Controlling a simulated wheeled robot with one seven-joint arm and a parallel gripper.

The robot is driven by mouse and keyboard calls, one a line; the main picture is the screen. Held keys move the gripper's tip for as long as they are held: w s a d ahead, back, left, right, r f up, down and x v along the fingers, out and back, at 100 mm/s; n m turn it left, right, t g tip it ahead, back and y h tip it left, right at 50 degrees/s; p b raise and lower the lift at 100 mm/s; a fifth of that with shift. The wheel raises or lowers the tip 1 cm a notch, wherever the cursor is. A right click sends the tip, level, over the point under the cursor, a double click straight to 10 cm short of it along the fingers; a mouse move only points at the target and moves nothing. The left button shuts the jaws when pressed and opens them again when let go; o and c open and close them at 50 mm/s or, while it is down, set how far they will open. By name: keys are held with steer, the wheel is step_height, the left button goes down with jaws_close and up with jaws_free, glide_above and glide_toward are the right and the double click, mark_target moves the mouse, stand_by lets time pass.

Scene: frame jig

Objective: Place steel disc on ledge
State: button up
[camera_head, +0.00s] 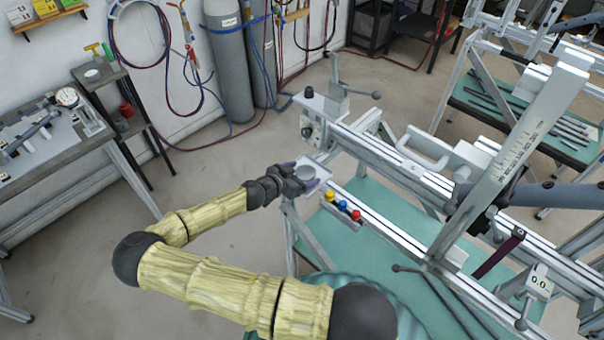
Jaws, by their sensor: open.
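The steel disc (306,173) is a small grey round piece at the end of my arm. It appears to lie flat on the ledge (323,168), a small pale plate at the left end of the metal frame. My gripper (299,178) is at the disc, with its dark fingers open around or beside it. Whether the fingers touch the disc is too small to tell. The gripper and the disc cover part of the ledge.
The aluminium frame jig (400,215) fills the right side, with a tall slanted scale bar (520,140). Yellow, blue and red knobs (342,206) sit just right of the ledge. A workbench (60,155) stands at left. Gas cylinders (230,65) stand behind. Floor left of the ledge is clear.

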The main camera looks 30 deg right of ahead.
steer(key=b+v, duration=0.3)
steer(key=v, duration=0.8)
steer(key=shift+a+b, duration=0.2)
steer(key=shift+b, duration=0.1)
steer(key=shift+s, duration=0.1)
steer(key=s+f+n+g+y, duration=0.45)
steer(key=s+g+y, duration=0.2)
steer(key=s, duration=0.35)
steer(key=s+a+r+n+t+y, duration=0.2)
steer(key=r+n+y, duration=0.1)
steer(key=r, duration=0.4)
steer(key=s+a+r+n+t+y, duration=0.2)
steer(key=r+n+y, duration=0.1)
steer(key=r+n, duration=0.3)
step_height(320, 180, up, 3)
steer(key=shift+s+a+f, duration=0.2)
steer(key=shift+s, duration=0.15)
steer(key=shift+n+t, duration=0.25)
